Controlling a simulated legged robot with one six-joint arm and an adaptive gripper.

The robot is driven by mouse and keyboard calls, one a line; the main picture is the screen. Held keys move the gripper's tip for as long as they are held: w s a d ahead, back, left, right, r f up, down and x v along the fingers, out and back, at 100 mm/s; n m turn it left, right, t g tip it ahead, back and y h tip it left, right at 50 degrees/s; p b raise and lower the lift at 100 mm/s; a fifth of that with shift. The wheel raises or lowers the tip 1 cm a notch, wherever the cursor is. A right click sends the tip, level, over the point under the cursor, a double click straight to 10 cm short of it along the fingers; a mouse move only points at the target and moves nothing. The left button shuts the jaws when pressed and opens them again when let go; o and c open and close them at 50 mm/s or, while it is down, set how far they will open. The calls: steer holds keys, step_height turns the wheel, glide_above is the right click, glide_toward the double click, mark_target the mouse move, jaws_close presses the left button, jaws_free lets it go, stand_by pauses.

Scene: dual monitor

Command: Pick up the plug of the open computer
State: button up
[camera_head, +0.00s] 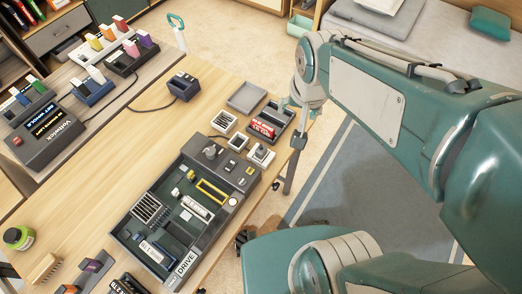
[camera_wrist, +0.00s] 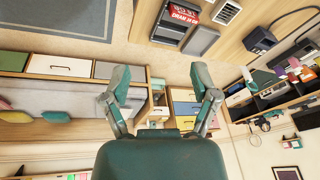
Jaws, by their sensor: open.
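The open computer (camera_head: 122,236) is a dark, lidless case with boards and parts inside, marked "DRIVE", on the wooden table. A dark block (camera_head: 183,86) with a black cable stands behind it; it also shows in the wrist view (camera_wrist: 260,39). I cannot tell for sure whether this block is the plug. My gripper (camera_head: 293,122) is beyond the table's right edge, right of the small trays and apart from the computer. In the wrist view my gripper (camera_wrist: 162,88) has its two green fingers wide apart, with nothing between them.
A tray with a red item (camera_head: 268,124) and an empty grey tray (camera_head: 246,97) lie near the table's right edge. Several coloured cartridges stand on the raised shelf (camera_head: 62,82) at the left. A green jar (camera_head: 18,238) stands front left. The middle tabletop is clear.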

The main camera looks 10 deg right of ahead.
steer(key=w+a+f+m+g, duration=0.2)
steer(key=w+a+f+m, duration=0.1)
steer(key=w+f, duration=0.3)
steer(key=m+g, duration=0.1)
steer(key=m, duration=0.1)
glide_above(261, 148)
step_height(261, 148, down, 9)
step_height(261, 148, down, 11)
steer(key=shift+r, duration=0.15)
jaws_close()
